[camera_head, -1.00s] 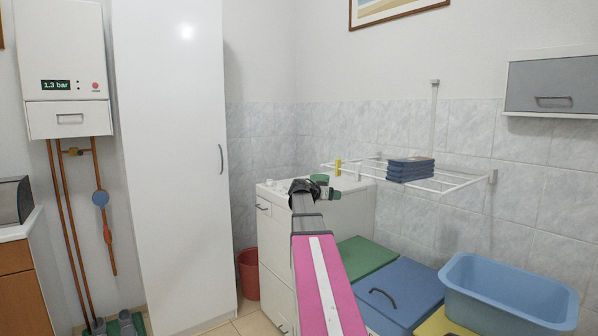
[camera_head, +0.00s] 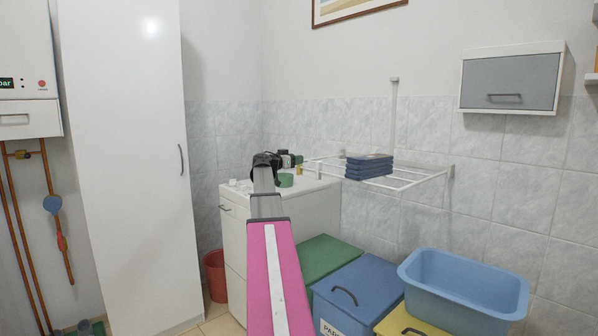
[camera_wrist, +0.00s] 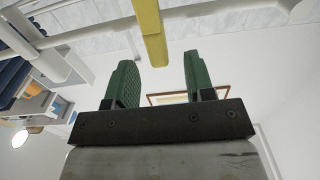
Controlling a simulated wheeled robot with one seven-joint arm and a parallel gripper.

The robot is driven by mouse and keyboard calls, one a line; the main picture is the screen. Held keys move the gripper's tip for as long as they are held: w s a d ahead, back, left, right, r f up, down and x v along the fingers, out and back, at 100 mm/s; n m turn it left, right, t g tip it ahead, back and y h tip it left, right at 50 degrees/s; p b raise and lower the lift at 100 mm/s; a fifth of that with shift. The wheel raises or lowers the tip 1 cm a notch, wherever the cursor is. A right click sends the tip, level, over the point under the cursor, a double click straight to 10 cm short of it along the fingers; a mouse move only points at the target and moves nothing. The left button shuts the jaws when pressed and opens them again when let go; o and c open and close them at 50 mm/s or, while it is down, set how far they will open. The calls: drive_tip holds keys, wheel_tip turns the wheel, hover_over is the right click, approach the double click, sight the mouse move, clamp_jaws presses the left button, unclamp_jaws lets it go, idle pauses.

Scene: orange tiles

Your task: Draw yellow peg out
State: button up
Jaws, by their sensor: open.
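The yellow peg (camera_head: 300,172) stands at the left end of the white wall rack (camera_head: 405,183) in the head view. In the wrist view the yellow peg (camera_wrist: 149,30) comes in from the top, and its near end shows between the green fingertips in the picture. My gripper (camera_head: 290,168) is open, with its green fingers beside the peg on the left in the head view. My gripper (camera_wrist: 158,60) holds nothing in the wrist view. I cannot tell how deep the peg is between the fingers, or whether they touch. How the peg sits in the rack is unclear.
Dark blue folded items (camera_head: 369,167) lie on the rack, right of the peg. A white cabinet (camera_head: 310,212) stands below my gripper. Green (camera_head: 322,254) and blue (camera_head: 356,286) lidded bins and a blue tub (camera_head: 466,284) are at lower right.

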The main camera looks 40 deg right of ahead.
drive_tip(key=d, duration=0.5)
drive_tip(key=shift+w+f, duration=0.25)
drive_tip(key=shift+f, duration=0.1)
drive_tip(key=shift+a, duration=0.1)
clamp_jaws()
